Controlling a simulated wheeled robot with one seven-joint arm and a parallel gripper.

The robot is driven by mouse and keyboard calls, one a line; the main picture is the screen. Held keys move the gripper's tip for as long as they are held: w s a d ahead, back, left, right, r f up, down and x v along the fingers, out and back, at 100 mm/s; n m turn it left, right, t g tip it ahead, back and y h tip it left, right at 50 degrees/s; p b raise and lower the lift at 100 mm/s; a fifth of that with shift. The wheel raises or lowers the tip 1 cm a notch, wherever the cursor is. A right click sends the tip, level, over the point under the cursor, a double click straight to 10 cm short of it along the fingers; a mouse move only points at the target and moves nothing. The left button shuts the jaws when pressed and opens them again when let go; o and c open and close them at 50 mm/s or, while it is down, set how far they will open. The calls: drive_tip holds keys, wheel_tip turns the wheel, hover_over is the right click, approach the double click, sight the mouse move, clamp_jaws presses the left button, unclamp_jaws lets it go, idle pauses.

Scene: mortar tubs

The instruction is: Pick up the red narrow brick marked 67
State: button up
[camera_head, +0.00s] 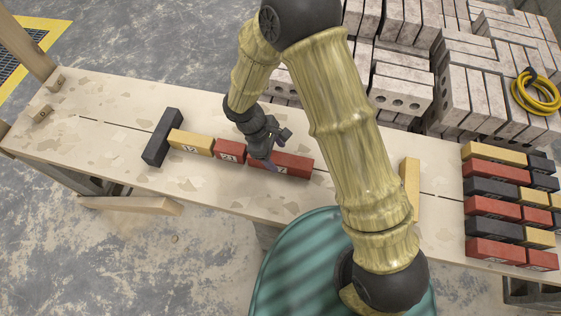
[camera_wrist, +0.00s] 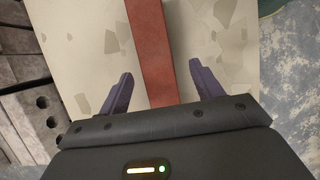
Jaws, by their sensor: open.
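A long red brick (camera_head: 295,165) lies on the wooden bench, at the right end of a row. Its number is partly hidden behind my gripper (camera_head: 267,157); only a 7 shows. In the wrist view the red brick (camera_wrist: 154,45) runs lengthwise between the two purple fingers of my gripper (camera_wrist: 161,70). The fingers are open, one on each side, with a gap to the brick on both sides. I cannot tell exactly how far the fingertips are above the bench.
On the bench (camera_head: 105,115), a red brick marked 21 (camera_head: 229,151), a yellow brick marked 12 (camera_head: 190,143) and a black brick (camera_head: 162,137) continue the row leftward. A yellow brick (camera_head: 410,188) lies right, beyond my arm. Stacked coloured bricks (camera_head: 494,213) fill the right end.

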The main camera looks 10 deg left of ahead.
sight(279, 158)
drive_tip(key=shift+d+f, duration=0.1)
drive_tip(key=shift+f, duration=0.1)
drive_tip(key=shift+w+x, duration=0.1)
drive_tip(key=shift+x, duration=1.25)
drive_tip(key=shift+w+x, duration=0.15)
drive_tip(key=shift+x, duration=1.15)
drive_tip(key=shift+s, duration=0.15)
clamp_jaws()
